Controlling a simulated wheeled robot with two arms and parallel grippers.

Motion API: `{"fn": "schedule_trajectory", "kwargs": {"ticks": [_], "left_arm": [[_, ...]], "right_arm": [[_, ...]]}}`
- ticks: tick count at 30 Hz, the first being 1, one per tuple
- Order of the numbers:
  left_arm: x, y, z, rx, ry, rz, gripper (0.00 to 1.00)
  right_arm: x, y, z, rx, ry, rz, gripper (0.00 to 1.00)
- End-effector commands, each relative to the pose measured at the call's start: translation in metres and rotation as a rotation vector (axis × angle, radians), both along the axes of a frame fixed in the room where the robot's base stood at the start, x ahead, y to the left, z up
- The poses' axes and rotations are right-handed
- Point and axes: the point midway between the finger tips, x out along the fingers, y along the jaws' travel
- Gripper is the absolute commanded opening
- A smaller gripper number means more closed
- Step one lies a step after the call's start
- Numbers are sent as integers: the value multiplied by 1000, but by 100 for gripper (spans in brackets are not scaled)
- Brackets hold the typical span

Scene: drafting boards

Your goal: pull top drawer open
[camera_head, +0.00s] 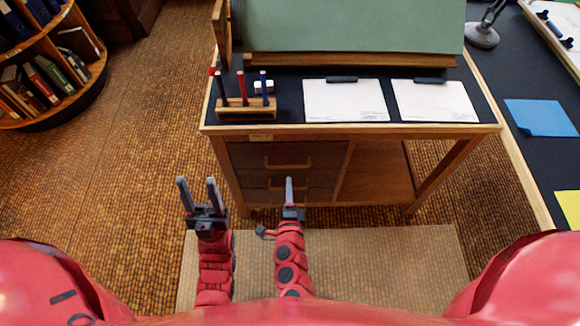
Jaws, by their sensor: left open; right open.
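The desk (215,113) stands ahead with a stack of dark-fronted drawers under its left side. The top drawer (325,155) looks shut, flush with the desk front, with a wooden bar handle (288,167). A lower drawer (325,181) sits below it, its handle partly hidden behind my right gripper. My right gripper (289,180) is open and empty, seen edge-on, in front of the drawers and below the top handle in the picture. My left gripper (196,181) is open and empty, left of the drawers, fingers pointing forward.
On the desk are a pen holder (236,112), two paper sheets (345,103) and a green drafting board (350,25). A side table with blue paper (540,117) is at right, a round bookshelf (85,95) at left. A beige mat (390,260) lies before the desk.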

Motion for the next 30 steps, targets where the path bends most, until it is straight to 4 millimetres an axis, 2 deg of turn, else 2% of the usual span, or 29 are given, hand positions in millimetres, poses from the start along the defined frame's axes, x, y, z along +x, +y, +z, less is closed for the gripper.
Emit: {"fn": "schedule_trajectory", "kwargs": {"ticks": [1,6,13,18,26,27,30], "left_arm": [[0,0,1,0,0,0,50],[0,0,-1,0,0,0,50],[0,0,-5,0,0,0,50],[0,0,-6,0,0,0,50],[0,0,-6,0,0,0,50],[0,0,-6,0,0,0,50],[0,0,-6,0,0,0,50]], "right_arm": [[13,-2,-2,-3,-1,-3,45],[49,-1,-10,-4,-1,0,45],[83,-1,-18,-3,-2,-1,45],[93,-2,-20,-4,-1,-3,45],[94,-2,-20,-4,0,-3,45],[94,-2,-20,-4,0,-3,43],[94,-2,-20,-4,0,-3,25]]}}
